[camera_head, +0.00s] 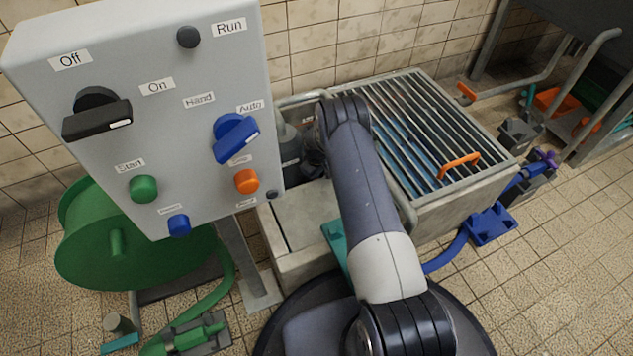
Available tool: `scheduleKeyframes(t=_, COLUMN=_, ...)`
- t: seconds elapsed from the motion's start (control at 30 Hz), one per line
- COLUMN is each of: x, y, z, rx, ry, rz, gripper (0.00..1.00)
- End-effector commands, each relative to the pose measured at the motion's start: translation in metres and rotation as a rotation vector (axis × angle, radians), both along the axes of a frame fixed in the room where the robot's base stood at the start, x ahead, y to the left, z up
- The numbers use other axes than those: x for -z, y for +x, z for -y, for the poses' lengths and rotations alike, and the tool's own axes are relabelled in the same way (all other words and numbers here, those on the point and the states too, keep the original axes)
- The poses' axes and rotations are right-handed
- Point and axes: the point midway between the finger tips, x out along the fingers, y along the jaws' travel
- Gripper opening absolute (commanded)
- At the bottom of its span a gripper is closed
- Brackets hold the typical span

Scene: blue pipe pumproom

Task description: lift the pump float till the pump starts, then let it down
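A grey control panel (140,75) stands at the left, with a dark round lamp (188,37) beside the label Run. The blue selector knob (235,138) sits by the labels Hand and Auto; the black Off/On switch (97,116) is at its left. A grey-dark cylindrical body (288,143), perhaps the pump, stands behind the panel's right edge. My arm reaches over the pit to it. My gripper (312,168) is small, dark and partly hidden by my arm there, so its fingers cannot be made out. I cannot make out the float.
A grating (430,125) with orange handles (459,165) covers the pit's right part. A green hose reel (115,245) stands below the panel. Blue fittings (490,225) lie at the pit's right. Open tiled floor (560,270) is at the lower right.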

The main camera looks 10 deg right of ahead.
Motion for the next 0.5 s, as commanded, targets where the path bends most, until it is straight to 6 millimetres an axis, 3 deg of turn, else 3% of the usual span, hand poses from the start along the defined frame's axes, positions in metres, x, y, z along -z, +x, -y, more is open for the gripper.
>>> scheduleKeyframes(t=0.3, x=0.0017, y=0.0001, z=0.0000, rx=0.000, ry=0.000, rz=0.000, gripper=0.45)
scheduleKeyframes(t=0.5, x=0.0017, y=0.0000, z=0.0000, rx=0.000, ry=0.000, rz=0.000, gripper=0.28)
